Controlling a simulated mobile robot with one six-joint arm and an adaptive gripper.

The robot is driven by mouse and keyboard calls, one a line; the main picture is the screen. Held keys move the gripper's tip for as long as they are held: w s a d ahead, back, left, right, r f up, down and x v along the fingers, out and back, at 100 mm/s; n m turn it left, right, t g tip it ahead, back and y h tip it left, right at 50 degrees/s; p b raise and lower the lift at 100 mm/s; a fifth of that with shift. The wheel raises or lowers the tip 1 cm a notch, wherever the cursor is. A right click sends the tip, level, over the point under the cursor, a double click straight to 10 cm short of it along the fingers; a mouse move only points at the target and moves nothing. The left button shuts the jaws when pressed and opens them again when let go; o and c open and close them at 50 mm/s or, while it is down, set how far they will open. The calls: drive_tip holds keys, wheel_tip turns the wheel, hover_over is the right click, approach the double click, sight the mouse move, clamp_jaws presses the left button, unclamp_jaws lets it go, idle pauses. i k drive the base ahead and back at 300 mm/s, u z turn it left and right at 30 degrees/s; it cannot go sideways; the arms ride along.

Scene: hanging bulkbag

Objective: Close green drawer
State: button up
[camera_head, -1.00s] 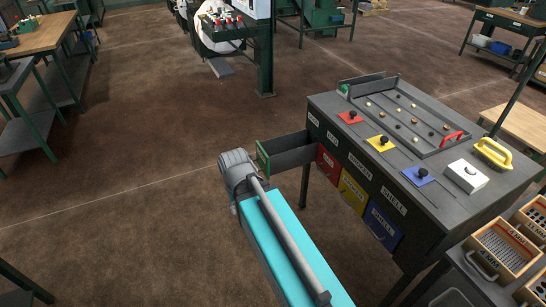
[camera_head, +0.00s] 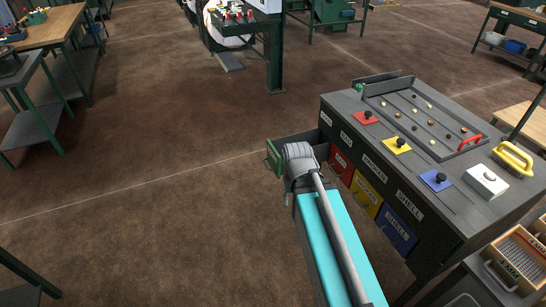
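The green drawer (camera_head: 273,158) sticks out from the far left end of the dark grey cabinet (camera_head: 440,205), pulled open. Its green front faces left and its dark side wall shows behind my arm. My grey wrist and teal arm come up from the bottom of the view and overlap the drawer in the picture. The end of my arm is right beside the drawer front, but I cannot tell whether it touches. My gripper's fingers are hidden behind the wrist. The red drawer (camera_head: 341,163), yellow drawer (camera_head: 367,195) and blue drawer (camera_head: 397,229) sit flush in the cabinet.
The cabinet top holds a sorting tray (camera_head: 425,117), red, yellow and blue plates with black knobs, a white box (camera_head: 487,181) and a yellow-handled brush (camera_head: 512,158). Wooden boxes (camera_head: 520,262) stand at the lower right. The floor left of the drawer is clear.

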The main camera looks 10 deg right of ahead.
sight(274, 148)
drive_tip(key=u, duration=0.05)
drive_tip(key=i, duration=1)
drive_tip(key=z, duration=0.05)
